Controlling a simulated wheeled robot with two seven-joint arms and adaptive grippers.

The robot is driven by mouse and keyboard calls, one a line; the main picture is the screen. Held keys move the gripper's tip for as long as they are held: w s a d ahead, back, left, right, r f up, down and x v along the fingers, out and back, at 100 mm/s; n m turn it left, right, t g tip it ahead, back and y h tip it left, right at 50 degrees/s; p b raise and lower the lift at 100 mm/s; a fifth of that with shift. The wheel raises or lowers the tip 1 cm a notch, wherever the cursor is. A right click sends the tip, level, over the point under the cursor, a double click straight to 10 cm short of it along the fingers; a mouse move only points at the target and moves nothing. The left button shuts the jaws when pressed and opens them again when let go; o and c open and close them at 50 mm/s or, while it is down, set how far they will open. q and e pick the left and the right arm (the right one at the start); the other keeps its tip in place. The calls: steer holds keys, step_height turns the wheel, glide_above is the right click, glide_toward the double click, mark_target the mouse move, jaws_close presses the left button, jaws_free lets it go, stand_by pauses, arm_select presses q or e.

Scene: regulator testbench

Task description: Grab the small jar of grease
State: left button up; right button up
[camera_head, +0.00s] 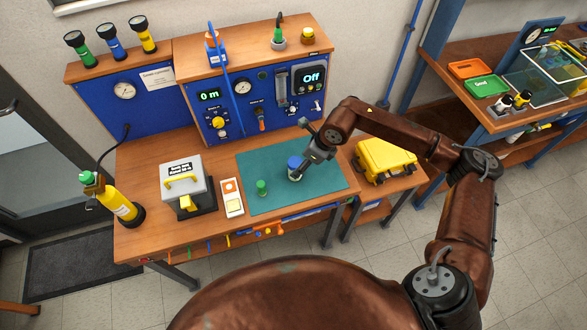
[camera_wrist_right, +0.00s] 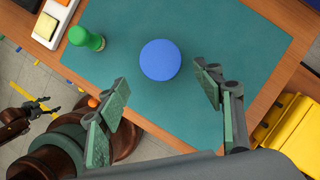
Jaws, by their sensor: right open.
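A small jar with a round blue lid (camera_head: 294,161) stands on the green mat (camera_head: 250,160) on the workbench. In the right wrist view its blue lid (camera_wrist_right: 160,60) shows from above, ahead of the space between the fingers. My right gripper (camera_head: 299,173) is at the jar in the head view, overlapping it in the picture. In the wrist view my right gripper (camera_wrist_right: 165,95) is open and empty, one finger each side. Contact is not visible. A small dark gripper (camera_wrist_right: 48,105) at the wrist view's left edge looks like my left one; its jaws are unclear.
A small green bottle (camera_head: 262,187) stands left of the jar on the mat. A white tray (camera_head: 232,197) and a grey box (camera_head: 184,180) are further left. A yellow case (camera_head: 384,158) is to the right. The blue panel (camera_head: 250,100) rises behind. The mat around the jar is mostly clear.

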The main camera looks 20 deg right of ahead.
steer(key=shift+f, duration=0.5)
steer(key=x, duration=0.6)
steer(key=shift+w, duration=0.35)
steer(key=shift+w+a+f, duration=0.1)
steer(key=shift+f, duration=0.25)
arm_select(q)
steer(key=shift+w+f, duration=0.15)
steer(key=shift+w, duration=0.5)
arm_select(e)
steer(key=shift+c, duration=0.8)
steer(key=c, duration=1.3)
arm_select(q)
steer(key=shift+s, duration=0.15)
arm_select(e)
steer(key=shift+r, duration=0.1)
steer(key=shift+c, duration=0.3)
steer(key=shift+r, duration=0.1)
